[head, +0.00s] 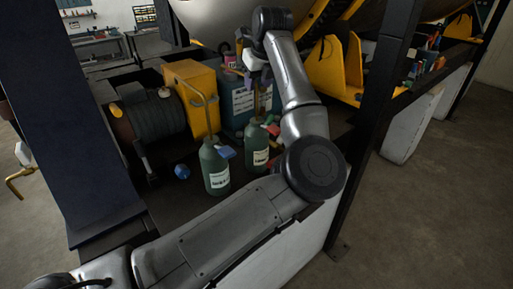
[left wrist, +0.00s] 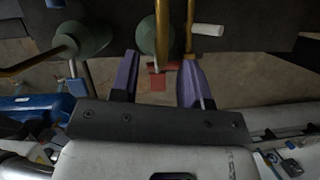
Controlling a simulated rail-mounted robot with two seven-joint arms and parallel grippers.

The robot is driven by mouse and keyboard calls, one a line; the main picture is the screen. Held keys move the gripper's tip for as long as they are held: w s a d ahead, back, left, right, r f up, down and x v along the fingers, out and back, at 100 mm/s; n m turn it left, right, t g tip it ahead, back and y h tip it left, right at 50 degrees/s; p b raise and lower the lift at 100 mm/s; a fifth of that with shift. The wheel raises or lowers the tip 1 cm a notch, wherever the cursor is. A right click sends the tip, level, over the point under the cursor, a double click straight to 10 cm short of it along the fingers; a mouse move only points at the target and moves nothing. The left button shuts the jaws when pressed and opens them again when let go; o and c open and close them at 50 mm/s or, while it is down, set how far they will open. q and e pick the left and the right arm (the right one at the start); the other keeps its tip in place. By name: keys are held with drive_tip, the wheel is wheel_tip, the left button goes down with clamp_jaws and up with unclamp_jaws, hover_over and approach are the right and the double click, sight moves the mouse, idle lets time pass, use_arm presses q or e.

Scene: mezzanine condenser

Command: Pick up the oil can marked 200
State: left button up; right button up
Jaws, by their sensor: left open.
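Two green oil cans with tall brass spouts stand upright on the dark deck in the head view. The nearer can (head: 215,168) has a white label and a blue piece at its side. The farther can (head: 257,147) stands to its right, with a red piece beside it. The label markings are too small to read. My left gripper (left wrist: 158,62) is open, its purple fingers pointing toward the can with the red piece (left wrist: 152,36), which appears between or just beyond the fingertips; contact is unclear. The other can (left wrist: 88,38) is to the left there. My right gripper is not in view.
A yellow box (head: 192,98) and a dark cable reel (head: 155,118) stand behind and left of the cans. A blue-grey labelled container (head: 243,105) is behind them. A dark post (head: 385,90) rises at right. A small blue ball (head: 182,171) lies on the deck.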

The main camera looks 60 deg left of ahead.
use_arm(q)
drive_tip(key=shift+x, duration=1.2)
clamp_jaws()
drive_tip(key=shift+r, duration=0.1)
idle(0.5)
